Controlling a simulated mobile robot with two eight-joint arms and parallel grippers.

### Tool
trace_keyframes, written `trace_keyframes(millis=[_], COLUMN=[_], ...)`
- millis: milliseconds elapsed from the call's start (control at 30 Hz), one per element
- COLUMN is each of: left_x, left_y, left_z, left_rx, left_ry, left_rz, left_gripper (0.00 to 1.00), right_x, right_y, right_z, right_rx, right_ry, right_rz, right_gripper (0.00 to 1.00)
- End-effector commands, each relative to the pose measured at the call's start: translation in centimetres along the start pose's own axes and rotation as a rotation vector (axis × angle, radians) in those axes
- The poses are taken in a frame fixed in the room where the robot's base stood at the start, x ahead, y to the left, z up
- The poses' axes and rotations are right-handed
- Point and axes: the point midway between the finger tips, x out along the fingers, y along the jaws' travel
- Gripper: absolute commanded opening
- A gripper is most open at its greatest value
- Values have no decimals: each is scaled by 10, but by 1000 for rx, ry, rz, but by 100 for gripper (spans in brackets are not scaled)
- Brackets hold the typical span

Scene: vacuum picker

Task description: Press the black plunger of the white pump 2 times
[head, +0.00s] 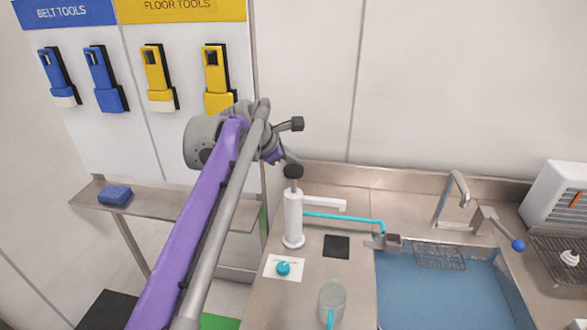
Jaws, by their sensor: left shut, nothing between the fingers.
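The white pump (293,220) stands upright on the steel counter, left of the sink. Its black plunger (292,171) is on top and stands raised above the white body. A white spout points right from the pump. My left gripper (289,157) is shut and empty, just above the plunger. Its fingers are small and partly hidden by my purple arm, so I cannot tell whether they touch the plunger. My right gripper is not in view.
A turquoise tube (345,217) runs from the pump towards the sink (440,285). A black square (336,246), a card with a turquoise knob (283,268) and a clear cup (332,300) are on the counter nearby. A faucet (447,200) stands behind the sink.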

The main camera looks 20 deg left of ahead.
Motion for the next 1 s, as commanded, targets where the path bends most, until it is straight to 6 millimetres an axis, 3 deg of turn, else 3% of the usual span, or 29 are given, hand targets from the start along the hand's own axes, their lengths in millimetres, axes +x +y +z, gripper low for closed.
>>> trace_keyframes(millis=[1000], left_x=[5], left_y=[-4], left_z=[-4], left_rx=[0], left_ry=[0], left_rz=[0], left_gripper=[0], right_x=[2], right_y=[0], right_z=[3], right_rx=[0], right_ry=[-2], right_rz=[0], right_gripper=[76])
